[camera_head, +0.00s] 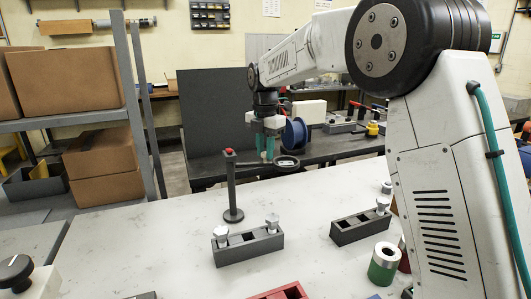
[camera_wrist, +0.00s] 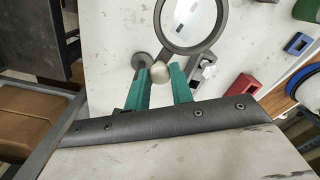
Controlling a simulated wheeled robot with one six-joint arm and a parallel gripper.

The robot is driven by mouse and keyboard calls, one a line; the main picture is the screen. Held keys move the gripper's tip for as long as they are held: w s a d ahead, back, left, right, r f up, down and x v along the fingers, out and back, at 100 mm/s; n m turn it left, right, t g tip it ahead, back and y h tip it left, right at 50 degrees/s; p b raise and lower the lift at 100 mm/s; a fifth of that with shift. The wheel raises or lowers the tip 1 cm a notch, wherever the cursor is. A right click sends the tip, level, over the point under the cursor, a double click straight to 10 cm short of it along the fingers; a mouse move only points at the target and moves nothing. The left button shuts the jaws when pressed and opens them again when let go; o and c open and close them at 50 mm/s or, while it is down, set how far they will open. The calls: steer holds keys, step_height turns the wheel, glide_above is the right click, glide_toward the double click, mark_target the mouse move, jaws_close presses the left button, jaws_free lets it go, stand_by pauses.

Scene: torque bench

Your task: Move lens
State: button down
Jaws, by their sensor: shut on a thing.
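The lens (camera_head: 286,162) is a round magnifier with a dark ring. In the wrist view its ring (camera_wrist: 216,38) fills the top middle, with a pale knob (camera_wrist: 160,71) at its lower left. My gripper (camera_head: 268,158) has teal fingers, also seen in the wrist view (camera_wrist: 162,78), closed around that knob. The lens is held in the air over the far part of the white table.
Two dark blocks with bolts (camera_head: 247,248) (camera_head: 358,226) sit on the white table (camera_head: 150,240). A green cylinder (camera_head: 382,266) and a red block (camera_head: 284,293) lie nearer. Shelves with boxes (camera_head: 66,80) stand left. A dark bench (camera_head: 335,146) stands behind. Table between post and shelves is clear.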

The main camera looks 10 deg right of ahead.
steer(key=shift+w+r+n, duration=0.1)
steer(key=shift+w+n, duration=1.4)
steer(key=shift+n, duration=0.1)
steer(key=c, duration=1.2)
jaws_free()
step_height(320, 180, up, 8)
